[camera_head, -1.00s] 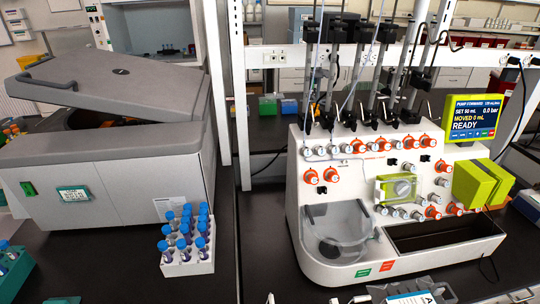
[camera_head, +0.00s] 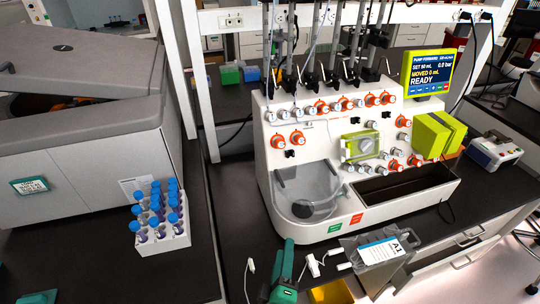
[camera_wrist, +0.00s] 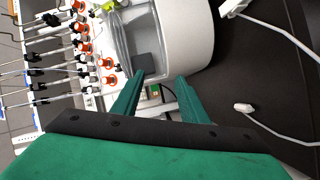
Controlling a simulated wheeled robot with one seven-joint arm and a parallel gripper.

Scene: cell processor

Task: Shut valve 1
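The white cell processor (camera_head: 285,225) stands on the dark bench. Its upper row of valve knobs (camera_head: 333,106) mixes grey and orange ones. Two orange knobs (camera_head: 290,138) sit lower on its left side, and more lie around the green pump (camera_head: 364,146). I cannot read any valve numbers, so I cannot tell which is valve 1. My green gripper (camera_head: 283,265) is low in front of the processor. In the wrist view its two fingers (camera_wrist: 160,78) are apart with nothing between them. The knobs (camera_wrist: 82,38) are left of the fingers there, not touched.
A white rack of blue-capped tubes (camera_head: 176,238) stands left of the processor, beside a large grey centrifuge (camera_head: 85,160). A labelled bag (camera_head: 378,251) with white tubing lies in front. The display (camera_head: 428,73) reads READY. Bare bench shows between rack and processor.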

